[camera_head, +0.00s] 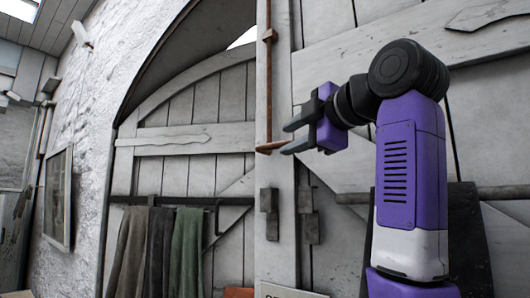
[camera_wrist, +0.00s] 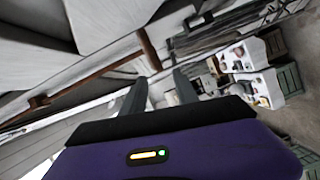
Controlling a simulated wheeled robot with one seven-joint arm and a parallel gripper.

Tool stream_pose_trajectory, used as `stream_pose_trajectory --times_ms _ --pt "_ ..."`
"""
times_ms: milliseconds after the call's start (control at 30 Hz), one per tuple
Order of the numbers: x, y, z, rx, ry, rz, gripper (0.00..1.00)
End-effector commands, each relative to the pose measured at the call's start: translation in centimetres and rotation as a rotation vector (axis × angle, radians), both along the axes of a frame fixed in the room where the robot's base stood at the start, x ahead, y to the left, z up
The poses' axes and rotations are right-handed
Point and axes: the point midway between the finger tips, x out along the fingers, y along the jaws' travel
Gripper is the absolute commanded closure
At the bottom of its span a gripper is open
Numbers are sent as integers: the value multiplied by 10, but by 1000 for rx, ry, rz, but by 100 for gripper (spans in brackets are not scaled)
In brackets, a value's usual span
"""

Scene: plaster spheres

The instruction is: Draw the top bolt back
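The top bolt (camera_head: 268,90) is a thin rust-brown rod running upright along the edge of the grey plank door, with a short handle (camera_head: 271,147) sticking out at its lower end. In the wrist view the rod (camera_wrist: 88,80) slants across the left, and the handle (camera_wrist: 149,48) points toward the space between my fingertips. My gripper (camera_head: 287,138) is open, its two dark fingers reaching left toward the handle. The lower finger's tip appears close to the handle's outer end. I cannot tell whether they touch. Nothing is held.
A brown bracket (camera_head: 270,35) sits higher on the rod. Grey metal fittings (camera_head: 269,200) are on the door below the handle. Cloths (camera_head: 187,250) hang from a dark rail at left. The wrist view shows crates (camera_wrist: 290,80) and cluttered white boxes (camera_wrist: 258,90) at right.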

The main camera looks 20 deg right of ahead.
Motion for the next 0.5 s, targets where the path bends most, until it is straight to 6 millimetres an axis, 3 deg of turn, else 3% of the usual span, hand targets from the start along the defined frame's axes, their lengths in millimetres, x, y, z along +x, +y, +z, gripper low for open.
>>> stream_pose_trajectory --times_ms 167,500 --pt "10 3 2 -1 1 1 64" --pt "58 15 -1 -1 0 2 64"
